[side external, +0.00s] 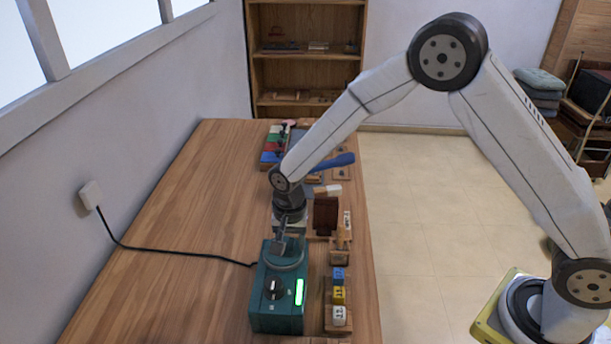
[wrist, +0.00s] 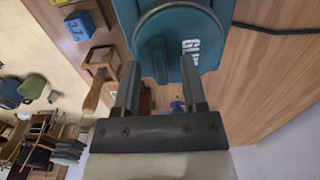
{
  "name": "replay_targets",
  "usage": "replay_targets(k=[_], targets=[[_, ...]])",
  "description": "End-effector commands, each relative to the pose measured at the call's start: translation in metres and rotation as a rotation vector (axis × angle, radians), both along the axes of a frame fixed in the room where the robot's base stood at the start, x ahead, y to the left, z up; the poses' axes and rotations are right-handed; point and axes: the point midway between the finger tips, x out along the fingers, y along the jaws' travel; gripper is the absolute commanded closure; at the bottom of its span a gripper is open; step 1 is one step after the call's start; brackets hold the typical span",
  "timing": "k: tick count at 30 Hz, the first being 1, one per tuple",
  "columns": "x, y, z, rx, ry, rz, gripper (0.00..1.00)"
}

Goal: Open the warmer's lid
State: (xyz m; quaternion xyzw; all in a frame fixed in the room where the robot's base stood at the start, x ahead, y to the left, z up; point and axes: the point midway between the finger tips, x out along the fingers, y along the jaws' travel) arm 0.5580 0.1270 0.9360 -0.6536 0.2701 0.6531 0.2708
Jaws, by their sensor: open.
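The warmer (side external: 275,315) is a teal box with a dark dial and a lit green strip, near the front of the wooden table. Its round lid (side external: 284,263) appears to lie flat on top. In the wrist view the teal lid (wrist: 180,22) has a dark rim and a rounded tab (wrist: 159,62) on its near side. My gripper (side external: 284,236) is just above the lid's back part. In the wrist view my gripper (wrist: 160,62) is open, with one finger on each side of the tab. Whether a finger touches the tab I cannot tell.
Blue, yellow and white blocks (side external: 339,295) stand on a wooden rack right of the warmer. Wooden items (side external: 340,240) stand close behind it. A black cord (side external: 180,252) runs from the warmer to the wall. The table's left side (side external: 175,215) is clear.

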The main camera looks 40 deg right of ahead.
Motion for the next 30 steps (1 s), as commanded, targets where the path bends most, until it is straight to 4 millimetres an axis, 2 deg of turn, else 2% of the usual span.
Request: replay_targets(k=[10,11,15,16,30], targets=[[0.0004,0.0001,-0.0037,0.001,-0.002,0.000,0.46],[0.0004,0.0001,-0.0037,0.001,-0.002,0.000,0.49],[0.0003,0.0001,-0.0036,0.000,-0.001,0.000,0.93],[0.0003,0.0001,-0.0036,0.000,-0.001,0.000,1.00],[0.0006,0.0004,-0.0033,0.001,-0.002,0.000,1.00]])
